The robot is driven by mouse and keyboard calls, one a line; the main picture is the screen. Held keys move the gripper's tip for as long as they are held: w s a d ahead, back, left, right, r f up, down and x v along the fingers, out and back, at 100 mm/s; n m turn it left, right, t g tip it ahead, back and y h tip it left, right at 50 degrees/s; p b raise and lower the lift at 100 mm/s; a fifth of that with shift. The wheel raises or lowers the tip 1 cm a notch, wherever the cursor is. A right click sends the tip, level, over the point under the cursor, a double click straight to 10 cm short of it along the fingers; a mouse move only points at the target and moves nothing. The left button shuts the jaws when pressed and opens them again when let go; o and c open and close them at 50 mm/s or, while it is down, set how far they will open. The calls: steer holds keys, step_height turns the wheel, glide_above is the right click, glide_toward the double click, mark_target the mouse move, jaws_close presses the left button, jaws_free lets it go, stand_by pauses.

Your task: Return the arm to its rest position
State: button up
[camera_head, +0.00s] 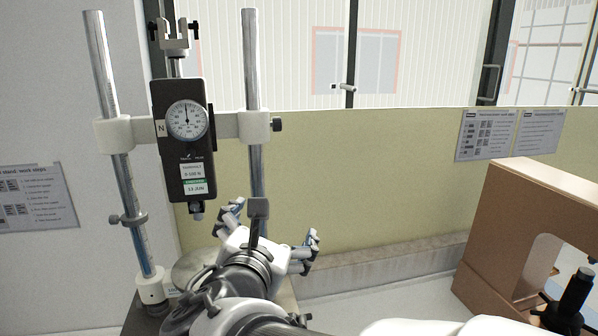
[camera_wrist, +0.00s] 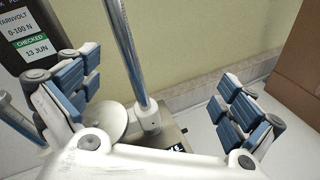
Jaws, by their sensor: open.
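My gripper (camera_head: 270,232) is open and empty, reaching away from the camera in front of the test stand. In the wrist view its two blue-padded fingers (camera_wrist: 158,98) are spread wide with nothing between them. The gripper is below and to the right of the gauge in the head view. A round plate (camera_head: 196,268) on the stand's base is partly hidden by my arm. The gauge's label also shows in the wrist view (camera_wrist: 28,30).
A brown machine housing (camera_head: 530,215) stands at the right, with a black part in its opening. Instruction sheets hang on the left wall (camera_head: 35,198) and on the yellow panel (camera_head: 490,132). The bench between stand and housing (camera_head: 385,285) looks clear.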

steer(key=s+d+f+m+g+h+b, duration=0.1)
steer(key=s+d+f+m+g+h, duration=0.15)
steer(key=d+f+m, duration=0.35)
steer(key=s+d+f+m+g+h+b, duration=0.1)
steer(key=s+d+f+m+g+b, duration=0.2)
steer(key=d, duration=0.5)
steer(key=s+d+f+m+g+h, duration=0.1)
steer(key=s+d+f+m+g, duration=0.1)
steer(key=s+d+f+m, duration=0.45)
steer(key=s+f+m+g+y+b, duration=0.2)
steer(key=s+f+m+y, duration=0.1)
steer(key=s+m, duration=0.3)
steer(key=s+a+f+m+g+y+b, duration=0.1)
steer(key=s+f+m+g+y+b, duration=0.1)
steer(key=s+f+m, duration=0.3)
steer(key=s+m+y, duration=0.1)
steer(key=m, duration=0.3)
steer(key=shift+s+f, duration=0.35)
steer(key=shift+s, duration=0.05)
